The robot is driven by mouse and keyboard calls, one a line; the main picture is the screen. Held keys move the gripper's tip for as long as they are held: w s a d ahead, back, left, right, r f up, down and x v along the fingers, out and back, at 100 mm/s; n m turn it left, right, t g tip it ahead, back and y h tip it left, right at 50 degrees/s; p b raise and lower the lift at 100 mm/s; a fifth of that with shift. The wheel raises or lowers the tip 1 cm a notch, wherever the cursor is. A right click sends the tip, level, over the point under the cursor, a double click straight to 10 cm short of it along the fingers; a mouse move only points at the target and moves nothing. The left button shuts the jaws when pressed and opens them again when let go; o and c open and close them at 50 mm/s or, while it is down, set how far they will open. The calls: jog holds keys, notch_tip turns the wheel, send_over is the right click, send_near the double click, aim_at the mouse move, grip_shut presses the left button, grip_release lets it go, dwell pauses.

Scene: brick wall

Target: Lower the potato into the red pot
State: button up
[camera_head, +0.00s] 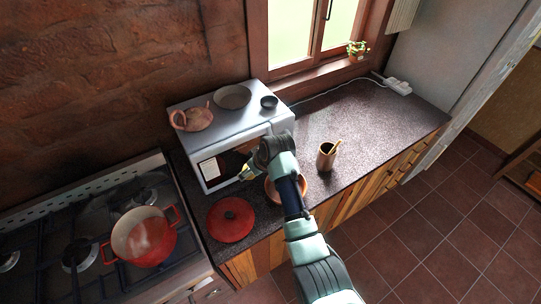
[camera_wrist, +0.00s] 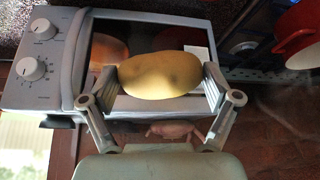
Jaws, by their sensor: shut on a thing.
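The potato (camera_wrist: 160,75) is yellow-brown and sits between the two finger pads of my gripper (camera_wrist: 158,82) in the wrist view. My gripper is shut on it. In the head view my gripper (camera_head: 246,172) is in front of the microwave, and the potato there is mostly hidden by my arm. The red pot (camera_head: 143,238) stands open on the stove at the lower left, with a pale inside and faint steam. It also shows at the upper right edge of the wrist view (camera_wrist: 295,30). My gripper is to the right of the pot and apart from it.
A red lid (camera_head: 230,219) lies on the counter between pot and arm. The microwave (camera_head: 188,150) carries a pink teapot (camera_head: 194,117), a plate (camera_head: 232,97) and a dark bowl (camera_head: 269,102). A brown bowl (camera_head: 271,190) is partly behind my arm. A utensil cup (camera_head: 325,157) stands to the right.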

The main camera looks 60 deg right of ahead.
jog(key=w+a+f+b, duration=0.1)
jog(key=w+a+b, duration=0.2)
jog(key=w+a, duration=0.4)
jog(key=w+a+f+b, duration=0.1)
jog(key=w+a+b, duration=0.3)
jog(key=a, duration=1.3)
jog(key=w+a+f+b, duration=0.2)
jog(key=w+a+b, duration=0.1)
jog(key=w+a, duration=0.7)
jog(key=shift+w+a, duration=0.15)
jog(key=shift+a, duration=0.75)
jog(key=shift+w+b, duration=0.1)
jog(key=shift+b, duration=0.4)
jog(key=shift+w+d+b, duration=0.1)
jog(key=shift+w+b, duration=0.1)
jog(key=shift+b, duration=0.3)
jog(key=shift+f+b, duration=3.75)
jog(key=shift+f, duration=1.35)
